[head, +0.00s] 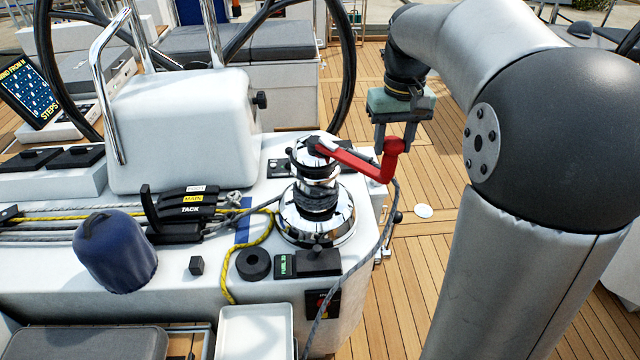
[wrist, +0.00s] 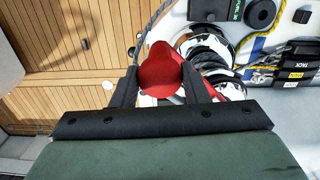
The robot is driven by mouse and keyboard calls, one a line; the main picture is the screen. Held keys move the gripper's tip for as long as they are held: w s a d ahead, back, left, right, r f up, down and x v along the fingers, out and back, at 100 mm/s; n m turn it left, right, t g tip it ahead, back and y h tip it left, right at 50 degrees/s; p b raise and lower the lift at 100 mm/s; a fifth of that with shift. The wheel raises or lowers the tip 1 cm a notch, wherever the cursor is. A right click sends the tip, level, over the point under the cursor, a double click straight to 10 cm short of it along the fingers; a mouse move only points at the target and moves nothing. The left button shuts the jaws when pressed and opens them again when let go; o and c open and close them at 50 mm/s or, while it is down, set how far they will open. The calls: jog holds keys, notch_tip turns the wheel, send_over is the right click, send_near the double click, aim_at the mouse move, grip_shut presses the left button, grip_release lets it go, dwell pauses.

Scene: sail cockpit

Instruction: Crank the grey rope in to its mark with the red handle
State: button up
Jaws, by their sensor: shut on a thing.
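The red handle (head: 358,160) sits with its inner end on top of the chrome winch (head: 316,215) and its arm points to the right. My gripper (head: 392,145) is shut on the upright grip at the handle's outer end. In the wrist view the red grip (wrist: 162,72) is between my two fingers. The grey rope (head: 388,225) is wrapped around the winch drum, and its tail hangs down over the right side of the console. Its other part runs left from the winch to the black clutches (head: 190,205) labelled MAIN and TACK. I cannot make out a mark on the rope.
A yellow rope (head: 262,250) lies beside the winch on the white console. A steering wheel (head: 350,60) rises behind. Wooden deck is open at the right.

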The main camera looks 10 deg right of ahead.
jog(key=s+a+m, duration=0.2)
jog(key=a, duration=0.1)
jog(key=shift+s+a, duration=0.25)
jog(key=shift+s+a+m+b, duration=0.1)
jog(key=shift+s+a+m, duration=0.2)
jog(key=shift+a+m, duration=0.25)
jog(key=shift+s+a+m+b, duration=0.1)
jog(key=shift+s+a+m, duration=0.25)
jog(key=shift+a, duration=0.45)
jog(key=shift+s+a+m+b, duration=0.1)
jog(key=shift+s+a+m, duration=0.1)
jog(key=shift+a+m, duration=0.4)
jog(key=shift+a, duration=0.15)
jog(key=a, duration=0.1)
jog(key=a+m, duration=0.2)
jog(key=a, duration=0.1)
jog(key=shift+s+a, duration=0.1)
jog(key=shift+s, duration=0.3)
